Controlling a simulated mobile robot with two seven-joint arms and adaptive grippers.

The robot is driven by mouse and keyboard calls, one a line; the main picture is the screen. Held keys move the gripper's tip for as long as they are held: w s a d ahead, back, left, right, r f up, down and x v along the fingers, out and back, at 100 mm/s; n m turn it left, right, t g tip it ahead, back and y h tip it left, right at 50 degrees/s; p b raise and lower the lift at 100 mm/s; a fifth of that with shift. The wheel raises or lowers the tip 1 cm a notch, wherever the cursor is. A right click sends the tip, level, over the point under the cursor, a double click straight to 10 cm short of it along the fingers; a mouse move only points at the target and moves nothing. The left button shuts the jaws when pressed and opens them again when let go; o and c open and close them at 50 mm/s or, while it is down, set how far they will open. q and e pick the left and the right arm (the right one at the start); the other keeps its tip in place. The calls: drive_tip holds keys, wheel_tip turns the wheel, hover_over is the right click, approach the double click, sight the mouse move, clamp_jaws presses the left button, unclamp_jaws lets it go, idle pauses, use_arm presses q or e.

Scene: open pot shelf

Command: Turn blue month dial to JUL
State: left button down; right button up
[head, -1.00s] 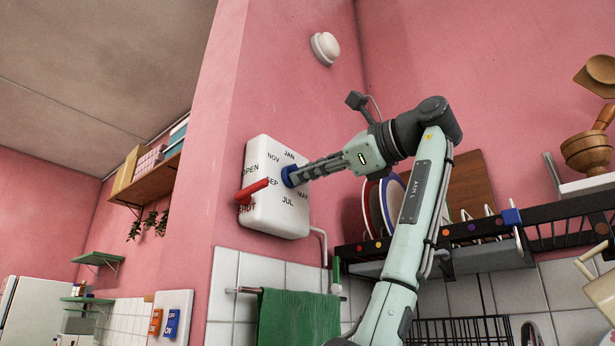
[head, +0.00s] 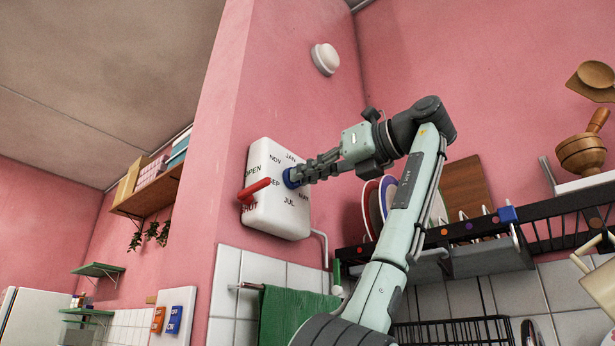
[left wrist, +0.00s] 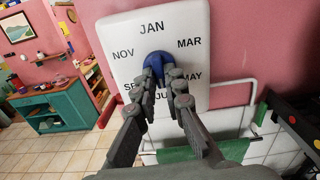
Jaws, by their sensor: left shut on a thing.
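The blue month dial (head: 288,179) sits on a white wall box (head: 272,215) with month labels around it. My left gripper (head: 294,177) reaches it from the right and is shut on it. In the left wrist view the dial (left wrist: 154,64) shows between and beyond the fingertips (left wrist: 160,78). JAN stands above the dial, NOV and MAR at its sides, MAY to the lower right. SEP and JUL are partly covered by the fingers. I cannot tell for sure which month the dial points to. My right gripper is not in view.
A red lever (head: 255,190) sticks out of the box beside OPEN and SHUT, close left of the dial. A black shelf rack (head: 470,230) with plates is at the right. A green towel (head: 298,312) hangs below. A white round fixture (head: 325,58) is above.

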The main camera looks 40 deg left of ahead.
use_arm(q)
drive_tip(key=shift+m, duration=0.3)
drive_tip(key=c, duration=1.6)
unclamp_jaws()
drive_tip(key=shift+d, duration=0.1)
drive_tip(key=s+d, duration=0.1)
drive_tip(key=d, duration=1.1)
drive_tip(key=shift+a+f, duration=0.1)
